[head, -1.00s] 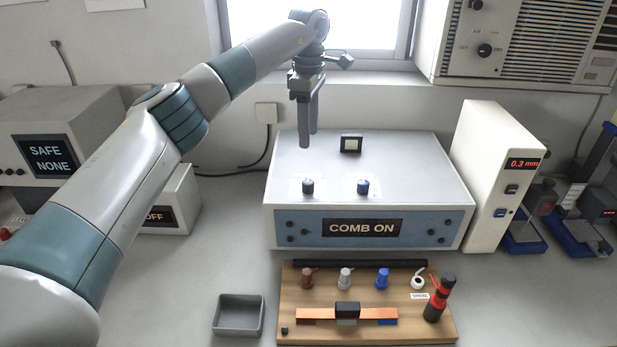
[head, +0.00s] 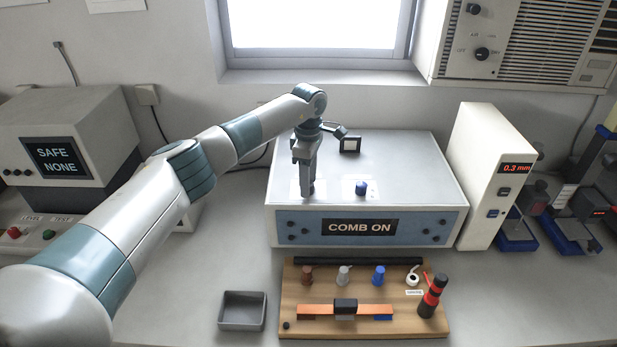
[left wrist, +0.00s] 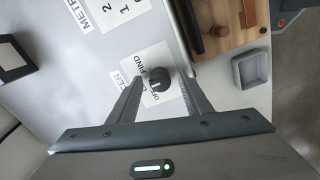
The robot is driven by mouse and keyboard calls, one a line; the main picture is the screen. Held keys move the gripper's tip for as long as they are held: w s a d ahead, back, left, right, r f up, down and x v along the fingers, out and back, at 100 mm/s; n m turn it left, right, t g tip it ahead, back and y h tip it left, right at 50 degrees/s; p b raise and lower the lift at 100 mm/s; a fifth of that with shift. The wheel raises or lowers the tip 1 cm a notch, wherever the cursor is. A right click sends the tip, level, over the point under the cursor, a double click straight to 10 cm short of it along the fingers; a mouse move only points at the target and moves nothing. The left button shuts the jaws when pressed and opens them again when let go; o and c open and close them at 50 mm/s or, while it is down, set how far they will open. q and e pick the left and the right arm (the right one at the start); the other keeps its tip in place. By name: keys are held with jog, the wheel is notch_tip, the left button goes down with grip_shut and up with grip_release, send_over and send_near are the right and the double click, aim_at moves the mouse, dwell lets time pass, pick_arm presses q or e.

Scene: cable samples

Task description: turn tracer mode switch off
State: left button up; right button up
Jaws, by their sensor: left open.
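The tracer switch is a dark round knob (left wrist: 159,78) on a white label on top of the grey box (head: 400,160). The label's readable words include OFF and FIND; part of it is hidden. My left gripper (head: 308,190) points down over the knob and hides it in the head view. In the left wrist view the open fingers (left wrist: 160,75) stand on either side of the knob; I cannot tell whether they touch it. The box's front display (head: 360,227) reads COMB ON. My right gripper is not in view.
A blue knob (head: 361,188) stands right of my gripper on the box top. A small black-framed square (head: 350,144) is behind. In front are a wooden board (head: 400,327) with tools and a grey tray (head: 242,310). A white upright unit (head: 480,180) stands at the right.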

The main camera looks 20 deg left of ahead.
pick_arm(q)
jog(key=shift+f, duration=0.15)
jog(key=c, duration=1.1)
jog(key=shift+o, duration=0.2)
